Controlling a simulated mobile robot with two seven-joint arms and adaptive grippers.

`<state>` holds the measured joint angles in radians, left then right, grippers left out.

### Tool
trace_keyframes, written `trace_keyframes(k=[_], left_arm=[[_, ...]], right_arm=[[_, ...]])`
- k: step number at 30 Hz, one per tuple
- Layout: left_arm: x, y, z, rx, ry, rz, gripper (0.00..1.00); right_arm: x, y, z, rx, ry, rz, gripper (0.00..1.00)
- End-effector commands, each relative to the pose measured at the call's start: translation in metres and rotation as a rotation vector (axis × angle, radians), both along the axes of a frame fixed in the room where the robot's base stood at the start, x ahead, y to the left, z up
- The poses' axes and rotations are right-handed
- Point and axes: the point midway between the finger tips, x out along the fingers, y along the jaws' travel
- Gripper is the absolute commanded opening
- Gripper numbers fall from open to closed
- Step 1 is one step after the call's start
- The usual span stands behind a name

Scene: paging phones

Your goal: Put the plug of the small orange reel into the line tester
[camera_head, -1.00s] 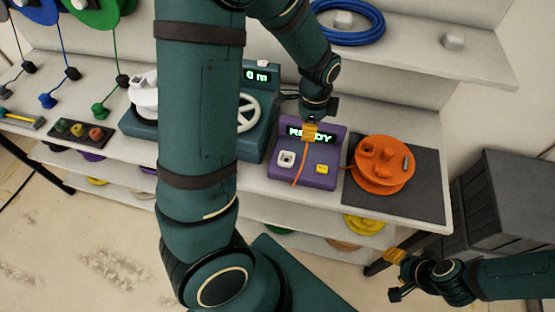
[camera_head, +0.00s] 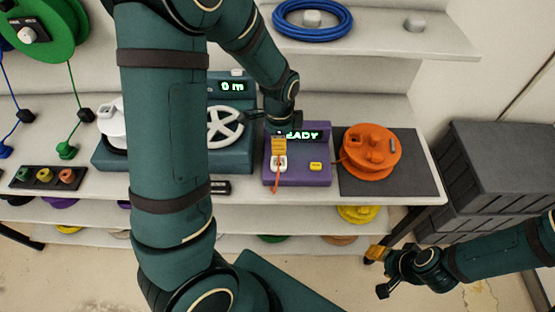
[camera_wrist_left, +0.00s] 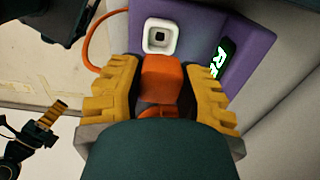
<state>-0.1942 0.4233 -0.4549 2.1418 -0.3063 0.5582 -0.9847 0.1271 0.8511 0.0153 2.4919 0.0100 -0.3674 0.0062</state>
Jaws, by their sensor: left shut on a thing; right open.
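The line tester (camera_head: 312,172) is a purple box on the shelf, with a green-lit display, a yellow button and a white square socket (camera_wrist_left: 161,36). My left gripper (camera_head: 279,150) is over the tester, just above the socket in the head view. It is shut on the orange plug (camera_wrist_left: 160,78), whose front end points at the socket. In the left wrist view the socket is uncovered and the plug looks apart from it. An orange cord hangs from the plug. The small orange reel (camera_head: 371,152) lies on a dark mat right of the tester. My right gripper (camera_head: 378,253) is open and empty, low at the right.
A teal machine with a white handwheel (camera_head: 222,127) stands left of the tester. A blue cable coil (camera_head: 314,18) lies on the upper shelf. Dark grey crates (camera_head: 490,180) stand at the right. A small black block (camera_head: 220,187) sits near the shelf's front edge.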

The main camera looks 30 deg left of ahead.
Motion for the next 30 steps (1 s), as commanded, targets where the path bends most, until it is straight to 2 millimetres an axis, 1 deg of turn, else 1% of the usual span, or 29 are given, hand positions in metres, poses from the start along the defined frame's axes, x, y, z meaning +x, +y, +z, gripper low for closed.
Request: trace_keyframes(k=[1,3,10,16,18,24,30], left_arm=[[-0.001,0.000,-0.012,0.000,0.005,0.001,0.00],[-0.001,0.000,-0.021,0.000,0.004,0.003,0.00],[0.000,0.000,-0.037,0.000,0.002,0.001,0.00],[-0.001,0.000,-0.064,0.000,0.004,0.002,0.00],[0.000,0.000,-0.067,-0.001,0.001,0.002,0.00],[0.000,0.000,-0.066,-0.001,-0.001,0.001,0.00],[0.000,0.000,-0.072,-0.001,-0.001,0.002,0.00]], right_arm=[[-0.001,0.000,-0.004,0.000,0.002,0.002,0.50],[-0.002,0.000,-0.005,0.000,0.003,0.002,0.50],[-0.003,0.000,-0.008,0.002,0.006,0.004,0.50],[-0.004,0.001,-0.013,0.002,0.010,0.008,0.50],[-0.005,0.001,-0.014,0.003,0.010,0.008,0.50],[-0.005,0.001,-0.013,0.003,0.010,0.008,0.50],[-0.006,0.001,-0.018,0.003,0.013,0.010,0.50]])
